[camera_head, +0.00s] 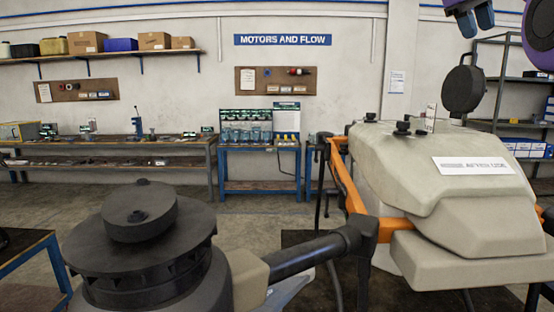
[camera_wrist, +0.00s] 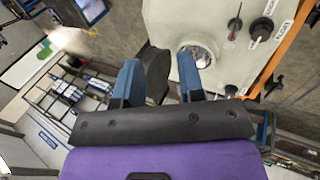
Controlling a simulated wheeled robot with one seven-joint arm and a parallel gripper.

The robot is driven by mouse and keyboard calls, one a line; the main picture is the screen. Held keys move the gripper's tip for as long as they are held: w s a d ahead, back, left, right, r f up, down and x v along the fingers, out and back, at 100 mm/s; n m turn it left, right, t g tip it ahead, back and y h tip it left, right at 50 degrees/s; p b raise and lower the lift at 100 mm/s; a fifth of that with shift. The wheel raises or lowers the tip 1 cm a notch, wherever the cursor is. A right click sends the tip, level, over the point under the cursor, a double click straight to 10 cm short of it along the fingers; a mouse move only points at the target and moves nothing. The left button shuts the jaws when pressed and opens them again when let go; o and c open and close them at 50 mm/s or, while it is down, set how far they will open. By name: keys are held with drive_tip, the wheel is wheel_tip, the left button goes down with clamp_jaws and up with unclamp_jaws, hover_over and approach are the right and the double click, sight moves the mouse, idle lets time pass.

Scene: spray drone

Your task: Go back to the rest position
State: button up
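The spray drone's cream tank (camera_head: 440,165) stands at the right in the head view, on an orange frame. A round black cap (camera_head: 463,88) stands upright on its edge at the tank's top. In the wrist view the cap (camera_wrist: 158,76) shows between my fingers' lines, beside the uncovered round filler opening (camera_wrist: 200,55). My gripper (camera_head: 475,25) is at the top right of the head view, above the cap with a visible gap below its fingertips. Its blue fingers (camera_wrist: 158,85) are apart in the wrist view, and it appears to hold nothing.
A second black drone part with stacked discs (camera_head: 140,225) fills the lower left, joined to an arm tube (camera_head: 305,255). A blue workbench (camera_head: 260,150) and long bench (camera_head: 110,150) line the wall. Metal shelving (camera_head: 510,80) stands behind my gripper. Floor between is clear.

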drive_tip(key=s+a+f+t+y, duration=0.1)
drive_tip(key=s+a+f, duration=0.3)
drive_tip(key=s+f, duration=0.7)
drive_tip(key=s+a+f+t+y, duration=0.2)
drive_tip(key=s+a+f, duration=0.3)
drive_tip(key=s+f, duration=0.6)
drive_tip(key=s+a+f+t+y, duration=0.1)
drive_tip(key=s+a+f, duration=0.4)
drive_tip(key=s+f, duration=0.6)
drive_tip(key=shift+s+f+t+y, duration=0.25)
drive_tip(key=shift+f+t+y, duration=0.15)
drive_tip(key=shift+y, duration=0.3)
drive_tip(key=shift+a, duration=0.1)
